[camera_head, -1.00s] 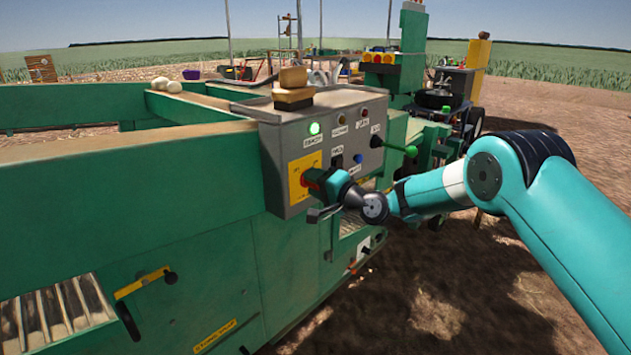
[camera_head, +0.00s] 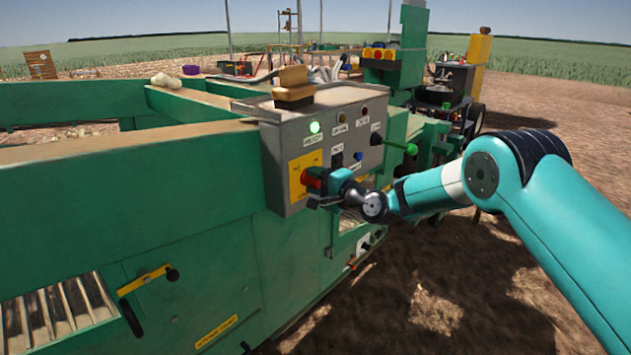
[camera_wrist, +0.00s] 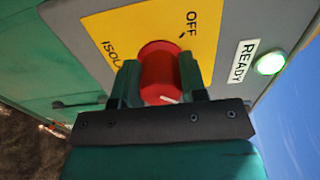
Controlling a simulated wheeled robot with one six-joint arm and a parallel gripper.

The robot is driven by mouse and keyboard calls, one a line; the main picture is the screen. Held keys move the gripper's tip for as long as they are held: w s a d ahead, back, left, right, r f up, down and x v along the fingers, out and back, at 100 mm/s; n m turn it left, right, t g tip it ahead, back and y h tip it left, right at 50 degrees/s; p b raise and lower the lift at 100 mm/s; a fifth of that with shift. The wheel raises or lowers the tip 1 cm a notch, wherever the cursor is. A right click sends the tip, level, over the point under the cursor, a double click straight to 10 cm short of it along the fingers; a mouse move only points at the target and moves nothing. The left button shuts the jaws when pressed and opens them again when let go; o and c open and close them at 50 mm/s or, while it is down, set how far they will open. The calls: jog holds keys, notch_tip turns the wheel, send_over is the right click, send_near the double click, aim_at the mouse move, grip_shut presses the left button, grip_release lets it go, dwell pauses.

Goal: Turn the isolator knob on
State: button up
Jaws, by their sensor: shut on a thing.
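The isolator knob is red and round on a yellow plate on the front of the grey control box (camera_head: 283,143). In the wrist view the red knob (camera_wrist: 159,72) sits between the two fingers of my gripper (camera_wrist: 160,82), which is shut on it. A white mark shows on the knob's lower edge, near the palm. The yellow plate (camera_wrist: 120,22) reads OFF, and part of ISOL shows; the rest is hidden. In the head view my gripper (camera_head: 318,186) covers much of the knob. The green READY light (camera_wrist: 270,63) is lit.
The box also carries a small black switch (camera_head: 337,161), a blue button (camera_head: 358,156) and a green-handled lever (camera_head: 400,146) near my arm. Open ground lies to the right.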

jog(key=o, duration=0.9)
jog(key=shift+d, duration=0.1)
jog(key=b+v, duration=0.2)
jog(key=v, duration=1.5)
jog(key=shift+s+d, duration=0.15)
